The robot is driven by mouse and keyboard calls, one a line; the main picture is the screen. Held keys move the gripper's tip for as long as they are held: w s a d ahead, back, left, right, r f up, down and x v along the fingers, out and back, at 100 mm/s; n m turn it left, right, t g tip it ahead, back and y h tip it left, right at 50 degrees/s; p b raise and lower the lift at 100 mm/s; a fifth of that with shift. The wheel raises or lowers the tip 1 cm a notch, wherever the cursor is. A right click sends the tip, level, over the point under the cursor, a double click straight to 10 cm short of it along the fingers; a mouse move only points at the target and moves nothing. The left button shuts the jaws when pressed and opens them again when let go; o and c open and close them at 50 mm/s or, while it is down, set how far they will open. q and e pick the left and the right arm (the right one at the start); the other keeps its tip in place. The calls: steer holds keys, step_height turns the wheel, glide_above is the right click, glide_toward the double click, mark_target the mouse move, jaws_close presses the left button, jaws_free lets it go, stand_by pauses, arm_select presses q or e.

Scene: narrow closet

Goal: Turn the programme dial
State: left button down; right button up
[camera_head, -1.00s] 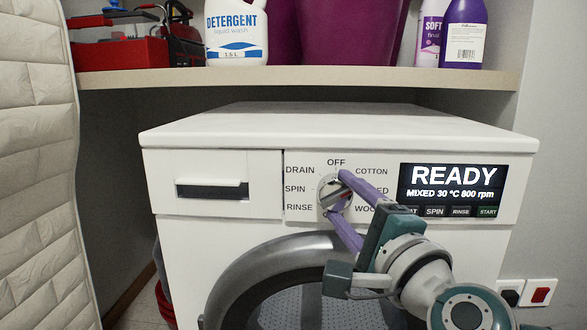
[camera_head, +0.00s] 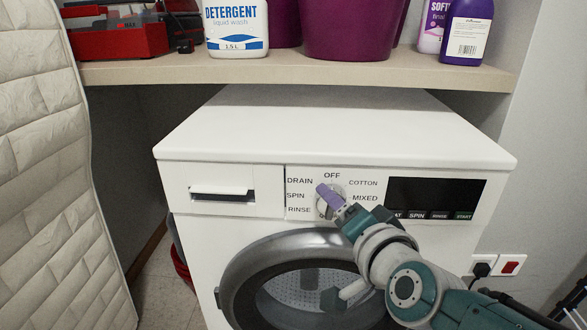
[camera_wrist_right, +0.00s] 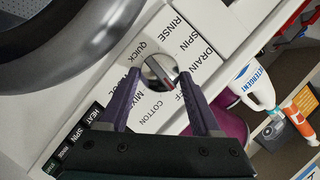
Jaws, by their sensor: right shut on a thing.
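The programme dial (camera_head: 338,188) is a round silver knob on the white washing machine (camera_head: 240,135). Labels such as OFF, COTTON, MIXED, DRAIN, SPIN and RINSE ring it. My right gripper (camera_head: 328,203) has its purple fingers on the dial and partly covers it in the head view. In the right wrist view the fingers (camera_wrist_right: 160,80) sit on opposite sides of the dial (camera_wrist_right: 158,68), shut on it. A red mark shows on its grip bar; which label it points at is hard to tell. The display (camera_head: 432,196) is dark above its lit button labels. My left gripper is not in view.
A shelf (camera_head: 300,74) above the machine holds a detergent bottle (camera_head: 236,28), a purple tub (camera_head: 345,30), a red toolbox (camera_head: 118,40) and a purple bottle (camera_head: 466,30). A quilted panel (camera_head: 45,170) stands close on the left. A wall socket (camera_head: 495,265) is at right.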

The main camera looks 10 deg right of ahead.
steer(key=shift+n+h+p, duration=0.3)
steer(key=shift+n+p, duration=0.2)
steer(key=shift+p, duration=0.1)
steer(key=shift+f, duration=0.1)
steer(key=o, duration=1.4)
steer(key=shift+c, duration=0.2)
steer(key=p+v, duration=0.6)
steer(key=v, duration=0.4)
steer(key=shift+r, duration=0.3)
